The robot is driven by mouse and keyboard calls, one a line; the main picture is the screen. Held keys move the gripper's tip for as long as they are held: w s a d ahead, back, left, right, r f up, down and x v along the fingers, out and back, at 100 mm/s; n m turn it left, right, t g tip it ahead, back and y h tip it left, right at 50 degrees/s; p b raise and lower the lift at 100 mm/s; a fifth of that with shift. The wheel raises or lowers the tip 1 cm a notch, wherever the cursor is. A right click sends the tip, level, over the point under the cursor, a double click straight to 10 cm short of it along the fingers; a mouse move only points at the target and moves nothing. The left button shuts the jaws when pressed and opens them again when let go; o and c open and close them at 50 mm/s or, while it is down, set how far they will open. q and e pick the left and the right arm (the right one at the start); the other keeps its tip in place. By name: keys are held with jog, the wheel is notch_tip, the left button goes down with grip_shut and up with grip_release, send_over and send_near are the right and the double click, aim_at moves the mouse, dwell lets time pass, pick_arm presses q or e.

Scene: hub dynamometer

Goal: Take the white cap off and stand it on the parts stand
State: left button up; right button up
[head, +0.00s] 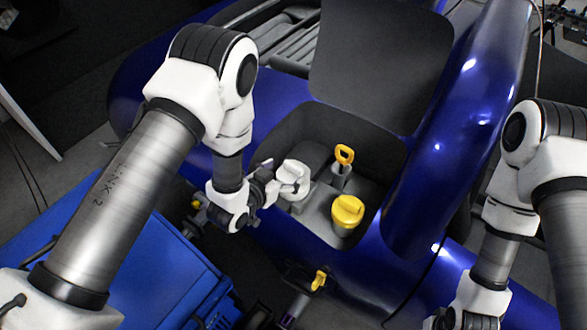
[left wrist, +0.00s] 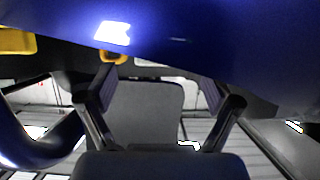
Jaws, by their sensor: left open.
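The white cap (head: 293,173) sits in the dark recess of the blue car body, on a pale neck at the recess's left side. My left gripper (head: 284,186) is at the cap's left and near side. It is open, and its fingers partly overlap the cap in the head view; I cannot tell whether they touch it. In the left wrist view the two dark fingers (left wrist: 155,92) stand wide apart, and I cannot make out the cap clearly. My right arm's end is at the lower right, cut off by the frame edge. I cannot identify the parts stand with certainty.
A yellow cap (head: 347,213) and a yellow-handled dipstick (head: 343,156) stand close to the right of the white cap. A dark raised panel (head: 365,65) is behind the recess. A blue cart (head: 150,270) fills the lower left. A yellow-topped piece (head: 319,280) is below the recess.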

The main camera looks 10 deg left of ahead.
pick_arm(q)
jog(key=shift+x, duration=1.15)
jog(key=c, duration=1.3)
jog(key=shift+o, duration=0.2)
jog(key=shift+r, duration=0.1)
